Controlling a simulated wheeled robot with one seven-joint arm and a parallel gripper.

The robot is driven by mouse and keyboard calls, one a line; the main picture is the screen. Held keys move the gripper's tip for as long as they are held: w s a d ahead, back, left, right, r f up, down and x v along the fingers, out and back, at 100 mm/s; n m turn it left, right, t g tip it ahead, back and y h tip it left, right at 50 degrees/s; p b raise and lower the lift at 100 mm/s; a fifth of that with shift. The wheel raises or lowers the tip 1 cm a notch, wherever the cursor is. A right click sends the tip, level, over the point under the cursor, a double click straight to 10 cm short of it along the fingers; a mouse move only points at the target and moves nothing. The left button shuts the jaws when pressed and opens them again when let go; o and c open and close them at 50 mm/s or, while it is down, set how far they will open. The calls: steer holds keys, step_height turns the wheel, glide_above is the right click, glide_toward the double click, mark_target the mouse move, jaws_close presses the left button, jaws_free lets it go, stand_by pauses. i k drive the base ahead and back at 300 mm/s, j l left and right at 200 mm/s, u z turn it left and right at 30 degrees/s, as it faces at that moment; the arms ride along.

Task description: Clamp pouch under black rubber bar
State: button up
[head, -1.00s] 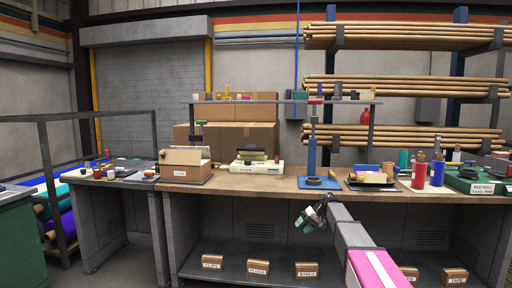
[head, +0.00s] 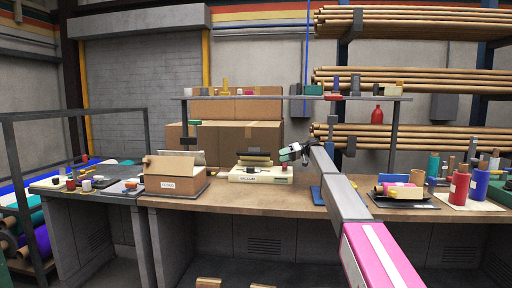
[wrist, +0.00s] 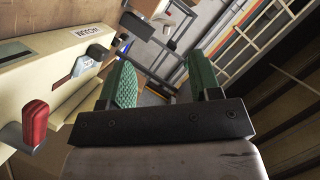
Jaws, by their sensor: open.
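A cream machine (head: 260,175) with a label sits on the workbench, with dark and yellowish bar-like parts (head: 254,158) stacked on top. In the wrist view the cream machine (wrist: 50,62) fills the left side, with a red knob (wrist: 35,122) and a dark-tipped lever (wrist: 92,55). I cannot tell which part is the black rubber bar, and I cannot make out a pouch. My gripper (head: 290,153) is above the bench, just right of the machine's upper parts. Its green-padded fingers (wrist: 160,88) are apart, with nothing between them.
An open cardboard box (head: 172,178) stands left of the machine. A shelf (head: 300,98) spans above the bench, with large cartons (head: 235,137) behind. A tray with rolls (head: 402,197) and red and blue spools (head: 460,184) lie to the right. The bench front (head: 225,198) is clear.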

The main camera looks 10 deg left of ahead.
mark_target(254, 154)
steer(key=i+j, duration=0.2)
steer(key=i, duration=0.3)
steer(key=i+j, duration=0.25)
steer(key=i, duration=0.2)
